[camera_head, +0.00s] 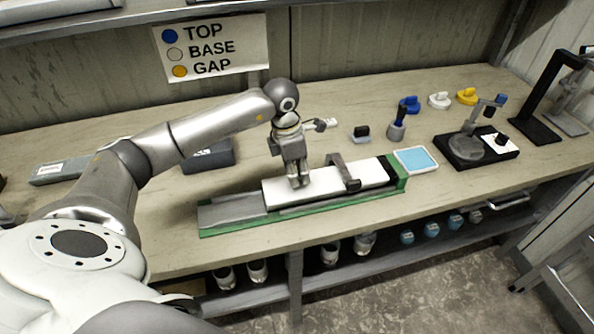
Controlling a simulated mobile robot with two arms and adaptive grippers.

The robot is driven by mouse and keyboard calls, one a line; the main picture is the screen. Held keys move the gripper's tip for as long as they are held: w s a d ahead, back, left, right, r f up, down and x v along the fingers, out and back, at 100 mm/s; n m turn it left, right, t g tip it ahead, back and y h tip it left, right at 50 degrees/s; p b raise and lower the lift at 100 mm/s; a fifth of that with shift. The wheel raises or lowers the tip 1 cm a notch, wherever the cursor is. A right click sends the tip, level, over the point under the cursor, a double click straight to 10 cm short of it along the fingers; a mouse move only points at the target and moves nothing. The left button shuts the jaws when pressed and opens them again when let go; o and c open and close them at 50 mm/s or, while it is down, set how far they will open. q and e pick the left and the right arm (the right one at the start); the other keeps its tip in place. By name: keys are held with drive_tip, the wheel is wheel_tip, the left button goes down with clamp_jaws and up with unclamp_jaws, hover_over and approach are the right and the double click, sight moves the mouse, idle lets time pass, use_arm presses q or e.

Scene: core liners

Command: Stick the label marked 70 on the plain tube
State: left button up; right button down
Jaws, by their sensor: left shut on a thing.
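A long green-edged tray (330,204) lies on the bench. In it are a grey flat length (232,208) at the left and a long white piece (325,186) at the middle. I cannot tell which part is the plain tube. My left gripper (299,184) points down with its fingertips at the white piece's upper surface. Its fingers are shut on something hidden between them. I cannot tell whether they touch the white piece. No label marked 70 can be read. My right gripper is out of view.
To the right are a blue-topped pad (416,160), a black-based device (476,148) and a black stand (535,128). Blue, white and yellow pieces stand at the back. A dark box (208,156) sits behind my left arm.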

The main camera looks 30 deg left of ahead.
use_arm(q)
drive_tip(key=shift+f+b, duration=1)
drive_tip(key=shift+f, duration=0.15)
idle(0.5)
drive_tip(key=o, duration=1)
drive_tip(key=o, duration=0.5)
drive_tip(key=shift+r, duration=0.2)
drive_tip(key=shift+r+p, duration=2.05)
drive_tip(key=shift+r, duration=1.35)
